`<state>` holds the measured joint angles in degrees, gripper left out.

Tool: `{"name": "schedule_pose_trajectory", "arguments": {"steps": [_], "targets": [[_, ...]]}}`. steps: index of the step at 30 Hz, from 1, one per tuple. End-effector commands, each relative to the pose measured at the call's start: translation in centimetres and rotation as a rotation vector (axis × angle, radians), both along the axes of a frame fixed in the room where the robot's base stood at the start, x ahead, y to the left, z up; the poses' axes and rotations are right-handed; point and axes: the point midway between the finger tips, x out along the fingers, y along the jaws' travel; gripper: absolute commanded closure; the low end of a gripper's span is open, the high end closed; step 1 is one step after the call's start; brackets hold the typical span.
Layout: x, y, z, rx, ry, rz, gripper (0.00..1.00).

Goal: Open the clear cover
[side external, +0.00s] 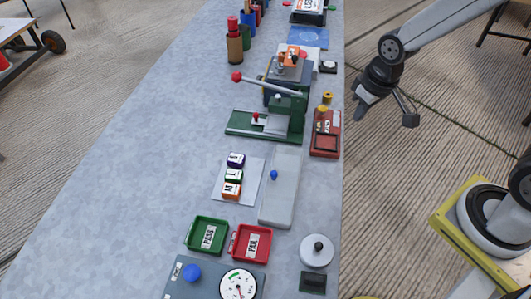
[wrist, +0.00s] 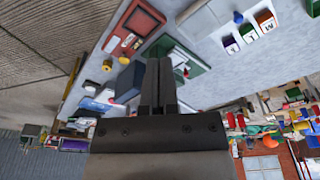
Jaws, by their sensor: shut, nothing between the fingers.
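The clear cover (side external: 280,187) looks like a long, pale grey translucent lid with a blue knob (side external: 274,175). It lies flat near the table's right edge in the side view and looks closed; what is under it cannot be made out. In the wrist view, part of the cover (wrist: 204,20) and its blue knob (wrist: 238,17) show at the top. My gripper (side external: 359,114) is off the table's right edge, up and right of the cover in the side view, and apart from it. In the wrist view my gripper (wrist: 158,64) has its fingers together, empty.
A green press (side external: 285,115) with a red-knobbed lever and a red tray (side external: 326,132) stand beyond the cover. Lettered blocks (side external: 233,176) on a white sheet lie left of it. Green (side external: 207,235) and red (side external: 251,243) trays are nearer. The table's left side is clear.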

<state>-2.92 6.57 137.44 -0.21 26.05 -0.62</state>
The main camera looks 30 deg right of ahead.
Motion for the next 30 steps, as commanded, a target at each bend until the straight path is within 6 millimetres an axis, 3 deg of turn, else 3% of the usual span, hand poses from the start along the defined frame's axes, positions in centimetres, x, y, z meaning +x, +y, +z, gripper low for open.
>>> {"name": "schedule_pose_trajectory", "arguments": {"steps": [6,15,30], "targets": [[4.7,2.7,-0.2,-0.012,0.076,0.085,1.0],[10.1,7.3,-1.2,-0.037,0.182,0.202,1.0],[15.7,16.4,-4.6,-0.099,0.355,0.39,1.0]]}}
